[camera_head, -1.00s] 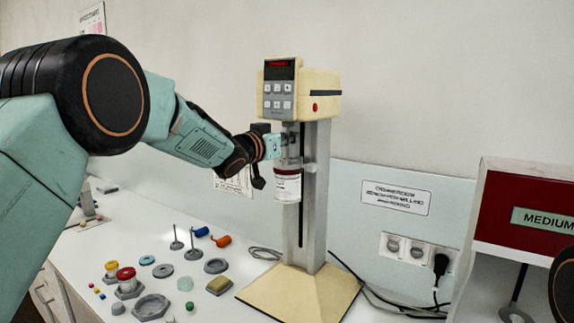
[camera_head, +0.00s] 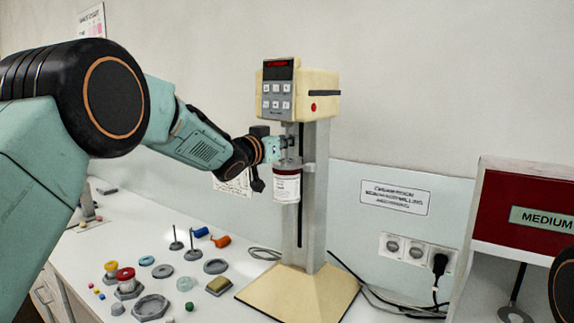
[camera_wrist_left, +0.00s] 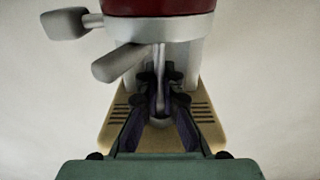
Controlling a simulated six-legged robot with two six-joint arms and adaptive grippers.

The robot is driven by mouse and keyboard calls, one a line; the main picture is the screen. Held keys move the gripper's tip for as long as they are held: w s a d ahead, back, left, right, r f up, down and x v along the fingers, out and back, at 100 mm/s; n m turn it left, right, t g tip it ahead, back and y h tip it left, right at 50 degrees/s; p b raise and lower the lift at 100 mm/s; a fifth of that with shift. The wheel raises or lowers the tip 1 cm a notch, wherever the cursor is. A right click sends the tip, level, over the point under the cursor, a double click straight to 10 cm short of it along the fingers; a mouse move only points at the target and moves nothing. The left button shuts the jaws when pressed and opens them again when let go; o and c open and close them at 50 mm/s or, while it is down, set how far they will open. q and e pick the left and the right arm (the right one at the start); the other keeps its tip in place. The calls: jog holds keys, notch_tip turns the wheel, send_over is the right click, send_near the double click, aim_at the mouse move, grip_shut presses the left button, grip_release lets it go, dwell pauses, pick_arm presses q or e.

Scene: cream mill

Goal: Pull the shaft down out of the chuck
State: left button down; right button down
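The mixer (camera_head: 300,92), with a beige head and a grey column, stands on a beige base plate. My left gripper (camera_head: 284,146) is just under the head, above a white jar (camera_head: 286,187) with a red band. In the left wrist view the thin pale shaft (camera_wrist_left: 161,62) runs between the dark fingertips of my left gripper (camera_wrist_left: 161,80). I cannot tell whether the fingers touch it. The chuck is mostly hidden behind the fingers. My right gripper is out of view.
A grey clamp lever (camera_wrist_left: 125,62) sticks out near the fingers. Rings, spools and small parts lie on the white bench (camera_head: 110,220) at left, including a grey hexagonal dish (camera_head: 150,307). A red cabinet (camera_head: 525,205) stands at right. Black cables run behind the base plate.

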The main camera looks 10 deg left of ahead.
pick_arm(q)
jog(key=shift+f, duration=0.25)
jog(key=c, duration=1.5)
grip_release()
jog(key=shift+s+r, duration=0.1)
jog(key=shift+o, duration=0.3)
jog(key=shift+o, duration=0.3)
jog(key=o, duration=0.3)
jog(key=shift+o, duration=0.2)
